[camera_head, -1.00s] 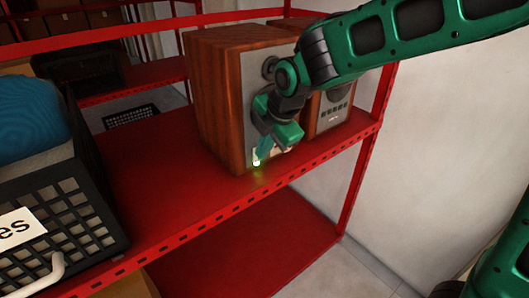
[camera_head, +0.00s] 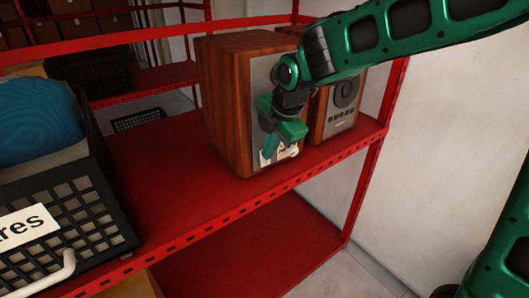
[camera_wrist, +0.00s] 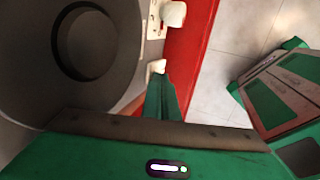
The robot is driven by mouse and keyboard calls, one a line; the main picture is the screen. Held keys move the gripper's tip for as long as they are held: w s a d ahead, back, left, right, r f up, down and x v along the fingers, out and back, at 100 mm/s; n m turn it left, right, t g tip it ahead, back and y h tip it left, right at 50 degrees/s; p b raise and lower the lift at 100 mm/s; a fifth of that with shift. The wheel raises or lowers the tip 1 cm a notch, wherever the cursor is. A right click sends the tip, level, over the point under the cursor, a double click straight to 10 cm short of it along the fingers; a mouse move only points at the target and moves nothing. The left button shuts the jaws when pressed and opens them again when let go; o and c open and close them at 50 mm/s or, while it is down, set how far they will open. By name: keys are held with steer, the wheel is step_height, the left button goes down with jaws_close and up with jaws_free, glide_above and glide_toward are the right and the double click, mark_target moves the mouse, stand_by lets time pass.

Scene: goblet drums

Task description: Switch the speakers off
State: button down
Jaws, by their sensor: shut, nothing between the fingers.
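Two wooden speakers stand on the red shelf. The near, larger speaker (camera_head: 226,110) has a grey front panel, partly hidden by my arm. The second speaker (camera_head: 337,104) is to its right, with a round driver and a row of small buttons. My gripper (camera_head: 269,157) is shut and empty at the lower front of the near speaker. In the wrist view, a green finger (camera_wrist: 162,100) is close beside a white knob (camera_wrist: 156,67), and a second white knob (camera_wrist: 173,14) is farther off. I cannot tell whether the finger touches the knob. No lit lamp shows on the near speaker.
The red shelf (camera_head: 165,190) has free room left of the speakers. A black crate (camera_head: 75,215) with a blue item (camera_head: 38,120) stands at the left. A red post (camera_head: 365,185) rises at the shelf's right end. A white wall is beyond it.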

steer(key=shift+r, duration=0.55)
steer(key=s+d+v, duration=0.1)
steer(key=v, duration=1)
steer(key=shift+s, duration=0.1)
